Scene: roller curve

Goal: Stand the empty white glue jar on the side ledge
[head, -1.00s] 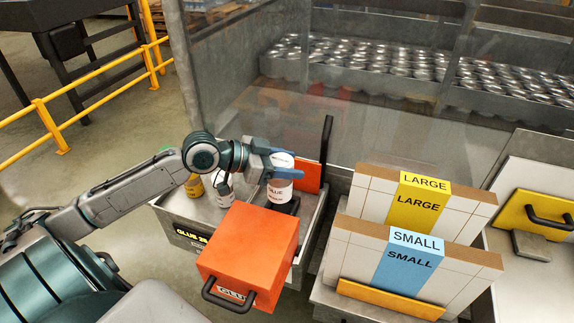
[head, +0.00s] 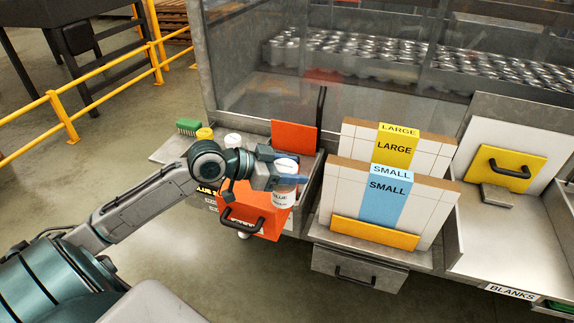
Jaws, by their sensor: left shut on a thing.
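The white glue jar (head: 283,199), with a dark label, is upright in my left gripper (head: 288,180). The fingers are shut on its upper part. It hangs in front of the glue station, overlapping the orange box front (head: 262,222) in the head view. I cannot tell its exact height or whether it touches anything. A grey ledge (head: 166,153) sticks out at the left side of the station, beyond my left arm. My right gripper is out of view.
A green brush (head: 188,126), a yellow-topped container (head: 204,134) and a white-topped one (head: 232,139) stand near the ledge. An upright orange panel (head: 293,137) is behind the jar. LARGE (head: 394,148) and SMALL (head: 387,190) carton stacks stand right. The ledge's left end looks clear.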

